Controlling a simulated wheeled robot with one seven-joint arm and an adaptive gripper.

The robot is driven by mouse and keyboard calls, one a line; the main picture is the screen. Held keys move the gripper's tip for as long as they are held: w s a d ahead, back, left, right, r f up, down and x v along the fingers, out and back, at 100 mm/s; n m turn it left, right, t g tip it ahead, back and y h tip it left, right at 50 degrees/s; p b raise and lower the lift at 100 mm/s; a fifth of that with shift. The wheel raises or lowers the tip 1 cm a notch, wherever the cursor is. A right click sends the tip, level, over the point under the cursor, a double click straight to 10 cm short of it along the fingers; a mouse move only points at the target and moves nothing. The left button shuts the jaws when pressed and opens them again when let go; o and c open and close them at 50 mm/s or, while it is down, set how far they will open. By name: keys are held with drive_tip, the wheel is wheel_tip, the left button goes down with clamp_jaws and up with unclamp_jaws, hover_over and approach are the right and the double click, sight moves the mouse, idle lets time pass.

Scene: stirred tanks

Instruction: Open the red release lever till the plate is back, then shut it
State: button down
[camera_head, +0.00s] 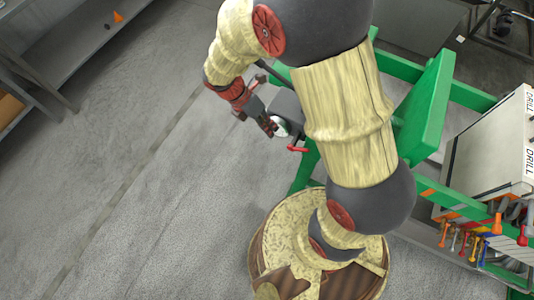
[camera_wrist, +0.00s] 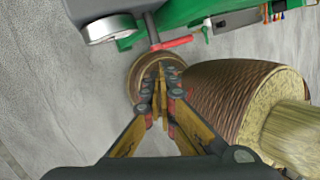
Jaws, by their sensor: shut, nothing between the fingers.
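The red release lever (camera_head: 298,149) sticks out by a dark grey housing on the green frame, in the middle of the head view. In the wrist view the red lever (camera_wrist: 174,43) lies near the top centre, roughly level, at the end of a dark stem. My gripper (camera_head: 269,126) is shut and empty, beside the housing, up and left of the lever. In the wrist view my gripper's fingertips (camera_wrist: 160,76) sit below the lever in the picture, with a gap in view between them. I cannot make out the plate for certain.
The green frame (camera_head: 425,110) stands to the right, partly behind my arm. A silver round fitting (camera_wrist: 108,28) sits under the grey housing (camera_wrist: 88,8). A white drill cabinet (camera_head: 490,150) and several coloured tools are at right. Open grey floor lies left.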

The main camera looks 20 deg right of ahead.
wheel_tip(320, 180, up, 3)
drive_tip(key=s+d+n+h, duration=0.1)
drive_tip(key=n, duration=0.2)
drive_tip(key=g+b, duration=0.1)
drive_tip(key=b, duration=0.4)
approach(302, 149)
drive_tip(key=x, duration=0.7)
